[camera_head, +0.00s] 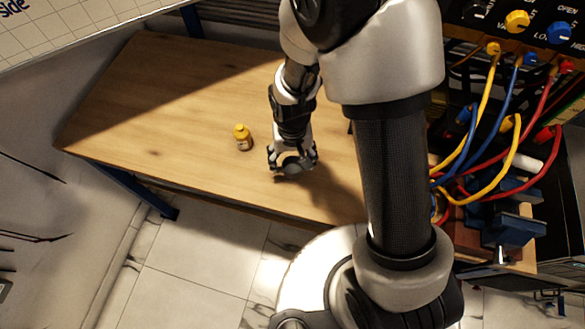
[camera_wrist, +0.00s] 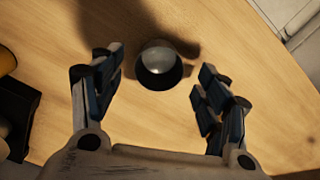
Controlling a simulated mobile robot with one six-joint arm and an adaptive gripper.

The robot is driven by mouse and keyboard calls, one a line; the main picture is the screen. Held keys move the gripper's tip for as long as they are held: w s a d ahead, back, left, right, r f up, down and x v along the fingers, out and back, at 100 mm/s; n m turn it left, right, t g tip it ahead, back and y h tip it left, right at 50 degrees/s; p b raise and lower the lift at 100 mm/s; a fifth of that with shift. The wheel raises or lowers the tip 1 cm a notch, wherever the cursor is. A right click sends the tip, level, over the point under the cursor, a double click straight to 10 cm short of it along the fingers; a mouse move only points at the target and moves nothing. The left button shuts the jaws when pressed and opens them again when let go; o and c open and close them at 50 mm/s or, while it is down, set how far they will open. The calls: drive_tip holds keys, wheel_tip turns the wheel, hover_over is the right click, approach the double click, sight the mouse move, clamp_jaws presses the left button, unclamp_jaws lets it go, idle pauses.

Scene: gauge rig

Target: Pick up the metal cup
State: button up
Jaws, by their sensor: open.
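The metal cup (camera_wrist: 159,66) is a small round grey cup with a dark inside, standing on the wooden table in the wrist view. My gripper (camera_wrist: 158,92) is open, with one finger to the left of the cup and one to the right. The fingers look apart from the cup, with clear gaps on both sides. In the head view my gripper (camera_head: 293,168) is low over the table near its front edge and largely hides the cup.
A small yellow-capped bottle (camera_head: 243,138) stands on the wooden table (camera_head: 180,100), left of my gripper. At the right is a rig with coloured cables (camera_head: 490,150). The left part of the table is clear. A yellow object (camera_wrist: 6,60) shows at the wrist view's left edge.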

sight(292, 171)
wheel_tip(292, 171, down, 4)
drive_tip(key=shift+w+r+b, duration=0.1)
drive_tip(key=shift+b, duration=0.6)
drive_tip(key=shift+r, duration=0.1)
drive_tip(key=shift+c, duration=0.5)
drive_tip(key=c, duration=1.1)
